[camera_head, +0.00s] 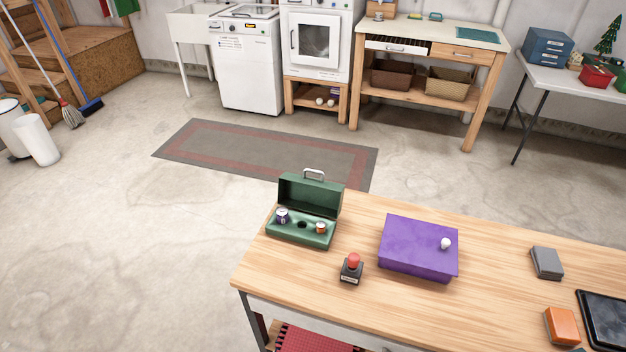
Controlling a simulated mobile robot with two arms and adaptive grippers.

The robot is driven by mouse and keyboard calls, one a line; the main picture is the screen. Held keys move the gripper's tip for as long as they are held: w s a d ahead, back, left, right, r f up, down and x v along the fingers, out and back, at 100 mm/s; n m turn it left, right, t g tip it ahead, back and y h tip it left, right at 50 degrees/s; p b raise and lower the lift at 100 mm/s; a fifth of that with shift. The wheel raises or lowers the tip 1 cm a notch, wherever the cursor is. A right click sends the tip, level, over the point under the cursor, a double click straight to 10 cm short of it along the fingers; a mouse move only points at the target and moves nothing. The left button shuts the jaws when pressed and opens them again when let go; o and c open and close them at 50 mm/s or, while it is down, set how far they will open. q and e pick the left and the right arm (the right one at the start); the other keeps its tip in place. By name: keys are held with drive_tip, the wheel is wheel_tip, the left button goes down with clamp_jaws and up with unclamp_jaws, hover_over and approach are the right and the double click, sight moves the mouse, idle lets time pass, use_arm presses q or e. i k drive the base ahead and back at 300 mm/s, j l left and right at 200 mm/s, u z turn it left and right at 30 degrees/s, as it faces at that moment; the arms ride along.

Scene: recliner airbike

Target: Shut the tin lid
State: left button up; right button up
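A green tin (287,234) stands near the left end of the wooden table. Its lid (311,196) is open and stands up at the back, with a silver handle (314,173) on top. Inside the tin are a small white and purple jar (282,216) at the left, a dark round hole or item (302,225) in the middle, and a small orange jar (320,228) at the right. Neither of my grippers is in view.
The wooden table (500,245) also holds a purple box (418,240) with a white knob, a red-topped stamp (351,270) just in front of the tin, a grey block (546,263), an orange block (562,326) and a black tablet (605,318). The floor left of the table is clear.

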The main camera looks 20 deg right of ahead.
sight(312, 194)
drive_tip(key=j+z, duration=0.1)
drive_tip(key=j, duration=1.5)
